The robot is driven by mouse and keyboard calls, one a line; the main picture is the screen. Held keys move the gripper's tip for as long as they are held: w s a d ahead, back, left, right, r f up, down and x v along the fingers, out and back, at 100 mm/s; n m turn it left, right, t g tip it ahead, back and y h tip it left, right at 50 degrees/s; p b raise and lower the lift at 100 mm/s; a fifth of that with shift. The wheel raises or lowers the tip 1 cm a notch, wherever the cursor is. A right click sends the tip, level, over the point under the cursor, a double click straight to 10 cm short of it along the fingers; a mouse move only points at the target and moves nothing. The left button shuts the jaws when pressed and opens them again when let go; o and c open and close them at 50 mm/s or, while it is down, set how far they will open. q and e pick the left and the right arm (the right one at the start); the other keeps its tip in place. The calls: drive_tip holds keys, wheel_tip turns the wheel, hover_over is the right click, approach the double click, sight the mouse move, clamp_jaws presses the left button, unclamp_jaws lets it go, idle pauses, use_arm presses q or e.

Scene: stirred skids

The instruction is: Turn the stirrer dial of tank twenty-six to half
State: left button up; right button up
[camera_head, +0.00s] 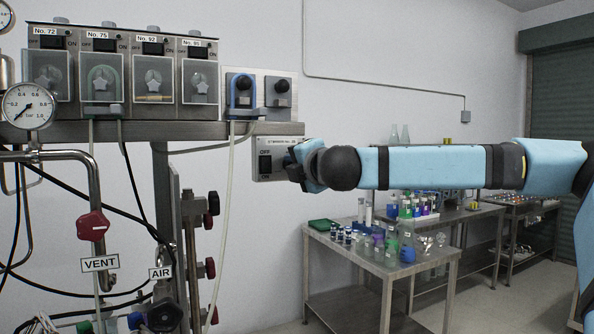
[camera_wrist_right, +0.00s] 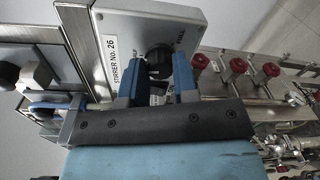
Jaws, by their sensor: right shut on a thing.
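The stirrer box of tank 26 (camera_head: 277,144) is mounted on the wall below the rail, with an OFF/ON switch (camera_head: 265,165) on its left part. In the right wrist view the box (camera_wrist_right: 112,48) carries the label "STIRRER No. 26" and a black dial (camera_wrist_right: 157,53). My right gripper (camera_wrist_right: 155,68) has its blue fingers on either side of the dial and is shut on it. In the head view my right gripper (camera_head: 308,180) and arm hide the dial. My left gripper is not in view.
A row of numbered switch boxes (camera_head: 120,62) and two more dark knobs (camera_head: 262,92) sit just above left. A pale tube (camera_head: 232,190) hangs close left of the box. Red valve knobs (camera_wrist_right: 200,62) line pipework. A bench of labware (camera_head: 385,262) stands below right.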

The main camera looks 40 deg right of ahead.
drive_tip(key=shift+m, duration=0.6)
drive_tip(key=o, duration=0.9)
drive_tip(key=shift+w, duration=0.1)
drive_tip(key=b+v, duration=0.1)
drive_tip(key=v, duration=1.3)
drive_tip(key=shift+f+b, duration=0.1)
drive_tip(key=shift+b, duration=0.2)
